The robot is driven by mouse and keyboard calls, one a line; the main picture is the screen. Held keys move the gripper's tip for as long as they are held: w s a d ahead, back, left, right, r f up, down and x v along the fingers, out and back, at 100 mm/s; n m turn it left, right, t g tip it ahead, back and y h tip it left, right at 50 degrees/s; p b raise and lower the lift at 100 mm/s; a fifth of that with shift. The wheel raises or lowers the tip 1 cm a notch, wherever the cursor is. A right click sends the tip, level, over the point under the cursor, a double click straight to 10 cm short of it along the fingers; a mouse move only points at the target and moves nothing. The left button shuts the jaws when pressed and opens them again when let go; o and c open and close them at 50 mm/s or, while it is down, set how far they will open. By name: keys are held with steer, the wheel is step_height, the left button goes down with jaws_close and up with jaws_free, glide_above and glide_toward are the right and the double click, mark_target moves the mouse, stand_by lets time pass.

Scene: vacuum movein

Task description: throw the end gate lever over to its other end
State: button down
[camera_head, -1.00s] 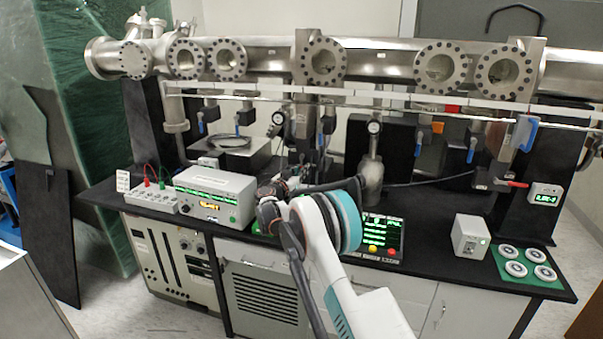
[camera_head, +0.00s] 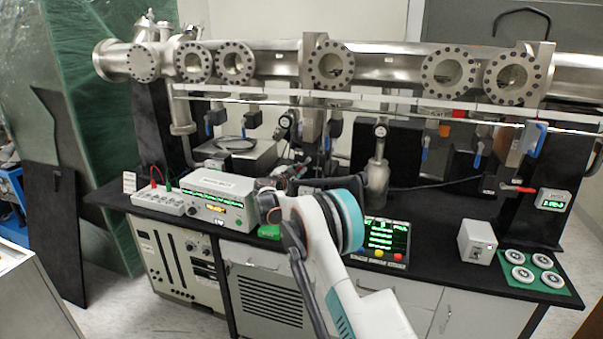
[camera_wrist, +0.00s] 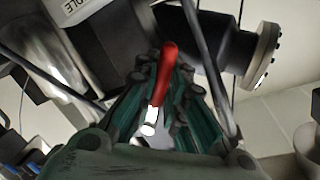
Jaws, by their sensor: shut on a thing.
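A lever with a red grip (camera_wrist: 169,62) and a bright metal shank shows in the wrist view. It stands between the dark, teal-padded fingers of my gripper (camera_wrist: 163,85), which is shut on it. The red end sticks up past the fingers. The lever's pivot cannot be made out. In the head view my arm covers most of my gripper, near the middle of the bench, and the held lever cannot be made out there. Another red lever (camera_head: 518,189) shows at the right end of the bench, well apart from my arm.
A steel beam pipe (camera_head: 282,64) with round flanged ports runs above the black bench. A meter box (camera_head: 222,198), a green-lit control panel (camera_head: 386,238) and a small grey box (camera_head: 477,241) stand on it. A flanged pipe (camera_wrist: 262,55) is close right of my fingers.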

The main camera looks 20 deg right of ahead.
steer(key=shift+w+a+r+m, duration=0.15)
steer(key=shift+a+r+m, duration=0.2)
steer(key=shift+m, duration=0.45)
steer(key=shift+y, duration=0.3)
steer(key=c, duration=1.6)
jaws_free()
steer(key=shift+a, duration=0.1)
steer(key=shift+c, duration=0.2)
steer(key=v, duration=1.2)
